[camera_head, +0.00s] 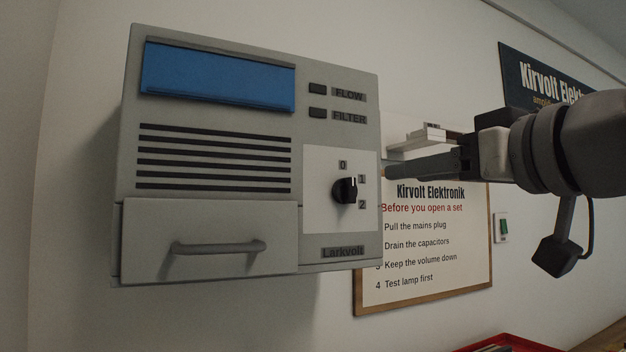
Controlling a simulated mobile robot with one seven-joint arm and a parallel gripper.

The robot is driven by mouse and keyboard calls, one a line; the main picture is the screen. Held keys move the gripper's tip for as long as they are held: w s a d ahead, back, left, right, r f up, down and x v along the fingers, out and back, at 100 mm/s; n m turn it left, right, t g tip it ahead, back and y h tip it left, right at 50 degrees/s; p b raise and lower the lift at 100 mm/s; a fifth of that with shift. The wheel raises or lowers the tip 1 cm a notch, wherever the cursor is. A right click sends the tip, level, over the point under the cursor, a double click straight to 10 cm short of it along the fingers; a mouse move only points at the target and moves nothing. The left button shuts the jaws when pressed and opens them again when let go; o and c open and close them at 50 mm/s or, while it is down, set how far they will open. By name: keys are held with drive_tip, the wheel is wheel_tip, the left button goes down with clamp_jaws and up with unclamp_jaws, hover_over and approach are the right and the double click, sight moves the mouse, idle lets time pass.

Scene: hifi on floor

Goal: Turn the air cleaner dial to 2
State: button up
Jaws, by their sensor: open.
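The air cleaner (215,120) is a grey box on the wall in the head view. Its black dial (345,191) sits on a white plate at the lower right of its front, with marks 0, 1 and 2 around it. The dial's white pointer mark leans up and right, seemingly toward 1. My gripper (391,169) comes in from the right and is open, its dark finger level just right of the cleaner's edge. It appears apart from the dial. The other finger is not clearly seen.
The cleaner has a blue window, vents, FLOW and FILTER buttons (318,101), and a drawer (210,240) with a protruding handle. A red tray (505,341) is at the bottom right.

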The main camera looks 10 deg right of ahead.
sight(353, 182)
drive_tip(key=p+x, duration=0.1)
drive_tip(key=x, duration=1.1)
drive_tip(key=shift+w+a, duration=0.1)
drive_tip(key=shift+w, duration=0.25)
clamp_jaws()
